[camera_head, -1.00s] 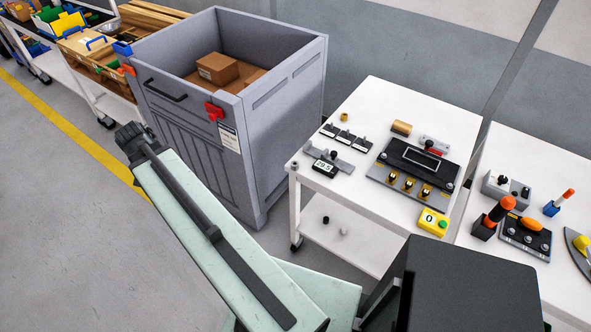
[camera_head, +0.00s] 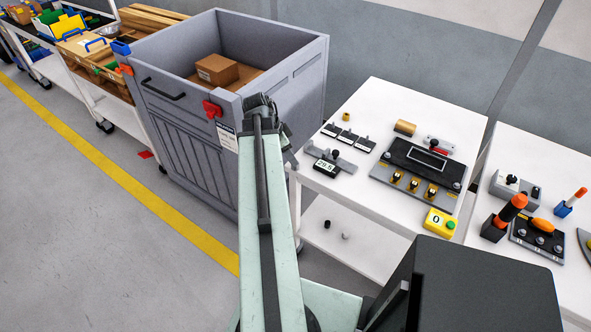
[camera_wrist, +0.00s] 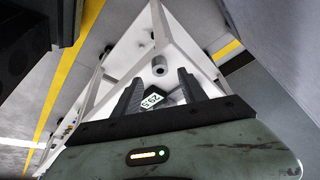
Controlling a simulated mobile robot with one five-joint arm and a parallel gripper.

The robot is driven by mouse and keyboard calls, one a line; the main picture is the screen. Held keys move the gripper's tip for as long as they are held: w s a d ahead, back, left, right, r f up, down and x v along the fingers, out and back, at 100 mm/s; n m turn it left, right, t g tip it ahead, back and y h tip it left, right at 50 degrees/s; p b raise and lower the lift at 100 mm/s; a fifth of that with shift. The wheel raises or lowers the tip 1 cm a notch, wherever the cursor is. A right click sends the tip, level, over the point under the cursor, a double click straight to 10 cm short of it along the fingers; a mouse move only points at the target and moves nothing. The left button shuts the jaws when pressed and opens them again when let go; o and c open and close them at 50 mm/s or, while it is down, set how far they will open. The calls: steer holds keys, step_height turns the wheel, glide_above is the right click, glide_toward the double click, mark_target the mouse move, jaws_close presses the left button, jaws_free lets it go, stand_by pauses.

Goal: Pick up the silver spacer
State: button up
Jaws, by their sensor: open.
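A small silver-grey piece (camera_head: 346,236), which looks like the silver spacer, sits on the lower shelf (camera_head: 375,250) of the near white cart. It is too small for detail. A small black piece (camera_head: 327,224) lies to its left. My gripper (camera_wrist: 159,88) is open in the wrist view, its two dark jaws apart with nothing held. A digital display (camera_wrist: 152,98) shows between and beyond the jaws. In the head view, my arm's dark end stands in front of the grey bin, left of the cart; its jaws are not clear there.
The cart's top (camera_head: 372,108) carries a black fixture (camera_head: 415,168), a display gauge (camera_head: 326,168) and a yellow button box (camera_head: 440,222). A tall grey bin (camera_head: 190,130) stands left of the cart. A second white cart (camera_head: 530,155) is at the right. Open floor lies at the left.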

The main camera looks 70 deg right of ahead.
mark_target(294, 169)
steer(key=b+x, duration=0.5)
steer(key=shift+w+a+f, duration=0.1)
steer(key=shift+w+f, duration=0.05)
steer(key=shift+f, duration=0.1)
steer(key=shift+r, duration=0.2)
jaws_close()
step_height(294, 169, up, 10)
steer(key=p, duration=1)
